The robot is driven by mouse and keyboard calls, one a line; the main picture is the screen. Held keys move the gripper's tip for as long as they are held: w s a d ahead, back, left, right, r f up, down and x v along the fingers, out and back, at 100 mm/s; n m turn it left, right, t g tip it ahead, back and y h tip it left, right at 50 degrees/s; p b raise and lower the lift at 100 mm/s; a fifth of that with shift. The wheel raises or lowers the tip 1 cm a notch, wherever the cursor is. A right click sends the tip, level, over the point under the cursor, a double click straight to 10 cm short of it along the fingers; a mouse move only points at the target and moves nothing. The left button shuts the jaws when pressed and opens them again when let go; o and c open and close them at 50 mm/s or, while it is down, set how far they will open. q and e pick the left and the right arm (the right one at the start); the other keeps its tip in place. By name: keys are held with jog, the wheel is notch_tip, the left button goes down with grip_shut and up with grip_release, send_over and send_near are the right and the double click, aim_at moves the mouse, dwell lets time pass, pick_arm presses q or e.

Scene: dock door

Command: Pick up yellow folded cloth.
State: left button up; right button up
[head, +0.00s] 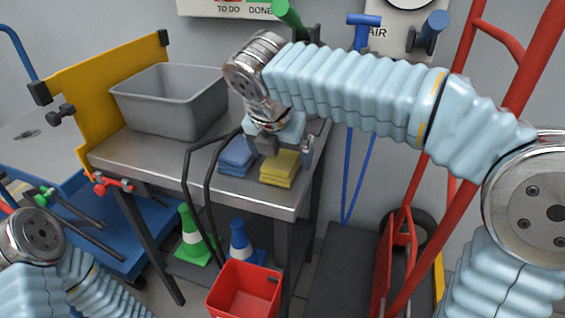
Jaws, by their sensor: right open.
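The yellow folded cloth (280,168) lies as a small stack near the front right edge of the grey metal table. A blue folded cloth (237,157) lies just left of it. My right gripper (281,151) is open, pointing down right above the yellow cloth. Its fingers partly hide the cloth's back edge, and I cannot tell whether they touch it. My left arm shows at the lower left, but its gripper is out of view.
Black hoses (187,185) hang over the front edge. Green and blue cones and a red bucket (243,290) sit below. A red hand truck (405,240) stands right.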

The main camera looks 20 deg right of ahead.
aim_at(285, 151)
jog(key=shift+f, duration=0.2)
dwell(0.3)
jog(key=shift+c, duration=0.4)
jog(key=c, duration=1)
jog(key=shift+r, duration=0.1)
jog(key=shift+c, duration=0.2)
jog(key=shift+r, duration=0.35)
notch_tip(285, 151, up, 3)
jog(key=shift+r+p, duration=0.1)
jog(key=shift+p, duration=0.3)
jog(key=s+a+r+p, duration=0.2)
jog(key=s+a+r, duration=0.6)
jog(key=a, duration=0.3)
jog(key=shift+s+a+r, duration=0.15)
jog(key=shift+a+r, duration=0.05)
jog(key=shift+r, duration=0.5)
